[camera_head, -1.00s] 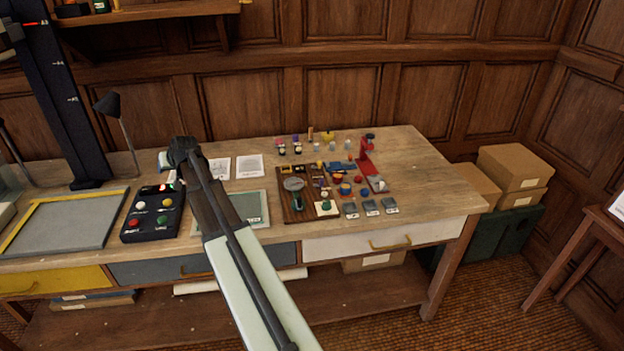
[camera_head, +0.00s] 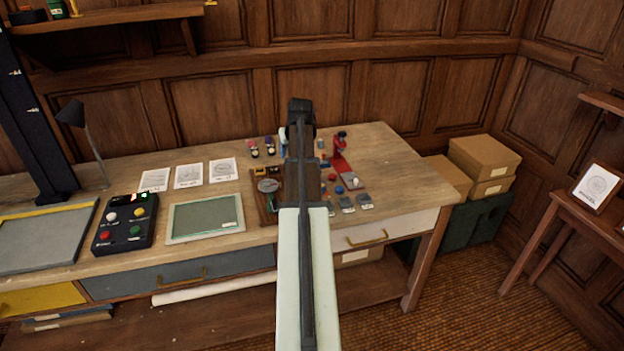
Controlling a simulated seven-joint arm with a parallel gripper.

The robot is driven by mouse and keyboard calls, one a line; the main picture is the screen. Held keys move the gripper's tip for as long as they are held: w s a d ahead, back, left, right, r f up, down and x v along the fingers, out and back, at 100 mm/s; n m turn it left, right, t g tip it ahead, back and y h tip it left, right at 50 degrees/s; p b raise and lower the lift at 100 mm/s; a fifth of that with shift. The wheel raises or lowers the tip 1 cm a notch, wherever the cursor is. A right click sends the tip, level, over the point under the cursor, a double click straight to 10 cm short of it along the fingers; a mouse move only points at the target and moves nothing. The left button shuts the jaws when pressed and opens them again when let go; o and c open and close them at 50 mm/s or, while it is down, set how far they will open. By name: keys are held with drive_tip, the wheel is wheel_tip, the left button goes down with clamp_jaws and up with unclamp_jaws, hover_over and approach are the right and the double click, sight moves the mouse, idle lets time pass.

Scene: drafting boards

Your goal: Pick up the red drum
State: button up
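My arm reaches up the middle of the view and its gripper (camera_head: 301,112) is over the back part of the workbench. I see it from behind, so its fingers and anything between them are hidden. Several small coloured parts lie just right of the arm. A small red piece (camera_head: 332,177) among them may be the red drum, but it is too small to be sure. A blue piece (camera_head: 339,190) lies close to it. A red stand (camera_head: 342,164) rises behind them. My arm covers much of the dark wooden parts board (camera_head: 267,185).
Left on the workbench (camera_head: 395,165) are a black button box (camera_head: 125,222), a green board (camera_head: 205,218), paper cards (camera_head: 188,176), a lamp (camera_head: 84,130) and a grey tray (camera_head: 45,240). The bench's right end is clear. Cardboard boxes (camera_head: 484,157) stand beyond it.

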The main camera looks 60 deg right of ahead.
drive_tip(key=s+d+g, duration=0.1)
drive_tip(key=s+d, duration=0.2)
drive_tip(key=s, duration=0.5)
drive_tip(key=shift+m, duration=0.3)
drive_tip(key=x, duration=1.3)
drive_tip(key=shift+w+f, duration=0.15)
drive_tip(key=shift+w, duration=0.05)
drive_tip(key=c, duration=0.9)
